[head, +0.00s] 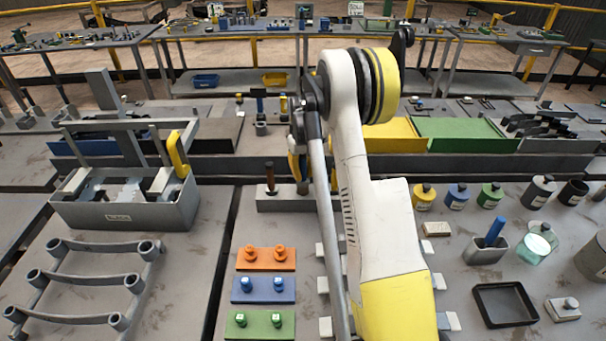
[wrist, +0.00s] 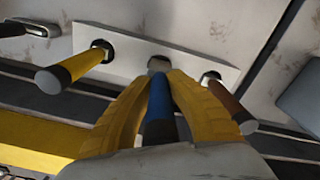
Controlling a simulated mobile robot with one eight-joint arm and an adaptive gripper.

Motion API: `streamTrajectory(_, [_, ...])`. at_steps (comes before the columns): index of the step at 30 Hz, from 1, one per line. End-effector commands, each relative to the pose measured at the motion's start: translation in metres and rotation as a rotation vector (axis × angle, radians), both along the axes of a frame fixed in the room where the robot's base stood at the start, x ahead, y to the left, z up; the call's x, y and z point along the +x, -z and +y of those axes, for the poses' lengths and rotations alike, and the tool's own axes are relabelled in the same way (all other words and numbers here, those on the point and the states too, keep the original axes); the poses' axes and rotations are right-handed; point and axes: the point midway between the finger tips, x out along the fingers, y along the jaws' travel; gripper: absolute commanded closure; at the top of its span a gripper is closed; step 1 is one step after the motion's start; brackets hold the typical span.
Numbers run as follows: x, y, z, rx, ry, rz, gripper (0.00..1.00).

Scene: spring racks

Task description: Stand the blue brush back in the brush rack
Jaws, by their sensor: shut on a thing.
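The blue brush (wrist: 157,105) is held between the yellow fingers of my gripper (wrist: 160,85) in the wrist view. Its grey end points at the middle of the grey brush rack (wrist: 190,64); I cannot tell whether it is inside a hole. A yellow-and-black handled brush (wrist: 72,68) stands in the rack to the left, and a brown-handled brush (wrist: 228,104) to the right. In the head view, the rack (head: 284,202) and the brown-handled brush (head: 270,178) show left of my arm. My gripper (head: 297,168) is above the rack, largely hidden by my arm.
A grey tool caddy (head: 125,212) stands to the left. Orange (head: 265,266), blue (head: 262,297) and green (head: 259,331) peg plates lie in front of the rack. A grey cup (head: 482,252) and a black tray (head: 503,313) are to the right, with several lidded jars behind.

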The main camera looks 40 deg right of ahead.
Motion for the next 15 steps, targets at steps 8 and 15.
streamTrajectory(8, [0.000,0.008,0.000,0.000,0.000,0.000,1.00])
streamTrajectory(15, [0.000,0.014,0.000,0.000,0.000,0.000,1.00])
